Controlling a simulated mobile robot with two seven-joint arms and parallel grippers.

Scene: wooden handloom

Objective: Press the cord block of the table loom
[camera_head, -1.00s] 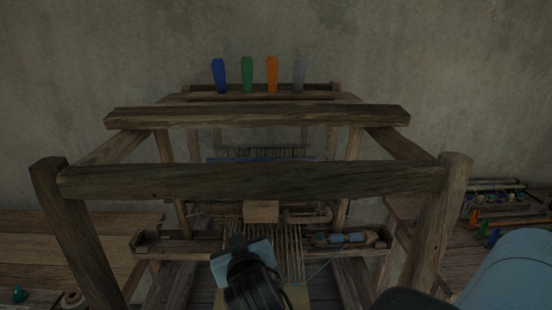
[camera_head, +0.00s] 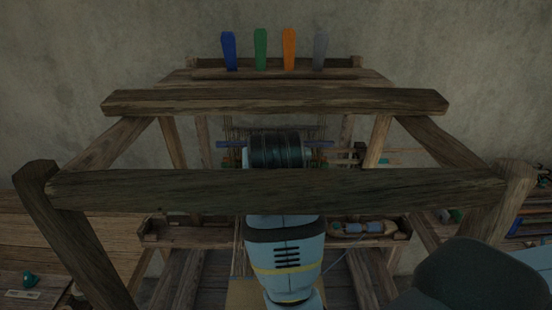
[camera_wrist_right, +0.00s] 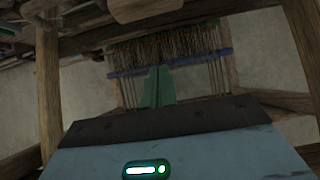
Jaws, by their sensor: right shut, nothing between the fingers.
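The wooden table loom (camera_head: 275,190) fills the middle of the head view. My right arm reaches in under its front beam, and its dark ribbed joint shows beyond the beam. The arm hides the pale block seen earlier, and I cannot make out the cord block for certain. In the right wrist view, my right gripper (camera_wrist_right: 158,72) shows as closed greenish fingers, empty, in front of the hanging cords (camera_wrist_right: 195,45) and a blue bar (camera_wrist_right: 205,57). I cannot tell whether it touches them. A rounded wooden piece (camera_wrist_right: 140,8) shows at the top edge. My left gripper is out of view.
Blue (camera_head: 229,50), green (camera_head: 261,49), orange (camera_head: 289,48) and grey (camera_head: 320,50) upright tabs stand at the loom's back. A shuttle (camera_head: 362,228) lies in the right tray. Wooden posts and beams closely surround my right arm.

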